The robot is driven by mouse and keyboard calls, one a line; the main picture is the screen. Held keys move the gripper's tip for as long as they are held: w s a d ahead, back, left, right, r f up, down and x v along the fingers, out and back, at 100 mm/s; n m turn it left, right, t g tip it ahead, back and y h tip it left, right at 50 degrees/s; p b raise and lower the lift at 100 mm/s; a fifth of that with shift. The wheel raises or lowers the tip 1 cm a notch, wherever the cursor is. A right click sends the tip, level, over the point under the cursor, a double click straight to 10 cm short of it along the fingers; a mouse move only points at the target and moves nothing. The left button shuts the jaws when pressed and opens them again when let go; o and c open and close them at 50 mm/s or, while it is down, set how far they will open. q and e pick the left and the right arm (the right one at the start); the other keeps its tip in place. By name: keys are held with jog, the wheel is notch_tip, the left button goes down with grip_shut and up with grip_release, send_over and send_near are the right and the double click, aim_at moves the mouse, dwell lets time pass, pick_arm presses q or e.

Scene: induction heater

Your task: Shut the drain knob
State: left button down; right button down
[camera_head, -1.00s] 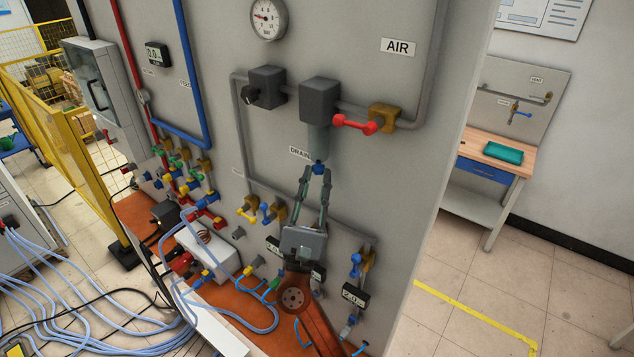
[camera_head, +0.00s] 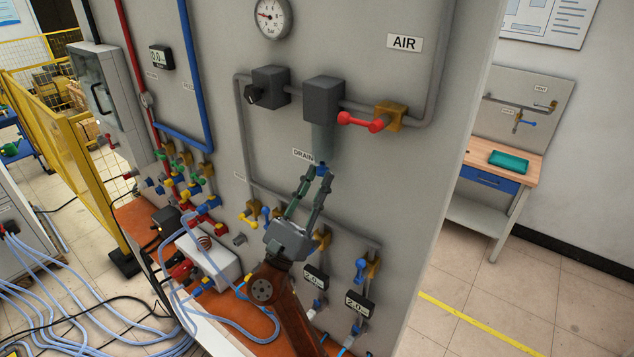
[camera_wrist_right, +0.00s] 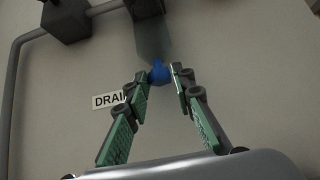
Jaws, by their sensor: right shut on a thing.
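The blue drain knob (camera_head: 321,168) sits at the bottom of the grey filter bowl (camera_head: 323,139), beside the DRAIN label (camera_head: 303,156). My right gripper (camera_head: 321,174) reaches up from below, with its fingertips at the knob and shut on it. In the right wrist view the blue knob (camera_wrist_right: 159,74) shows between the fingertips of the right gripper (camera_wrist_right: 164,80), below the translucent bowl (camera_wrist_right: 153,42). The fingers partly hide the knob in the head view. My left gripper is not in view.
A red-handled valve (camera_head: 360,121) is on the pipe right of the filter. Several small valves and two digital gauges, one of them here (camera_head: 360,304), sit low on the panel near my right arm. Blue hoses (camera_head: 70,300) hang at the lower left.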

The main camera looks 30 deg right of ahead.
jog(key=c, duration=1.7)
grip_release()
jog(key=shift+w+d, duration=0.1)
jog(key=shift+d, duration=0.05)
jog(key=shift+o, duration=0.2)
jog(key=v, duration=1.2)
jog(key=shift+a+f, duration=0.1)
jog(key=shift+a, duration=0.1)
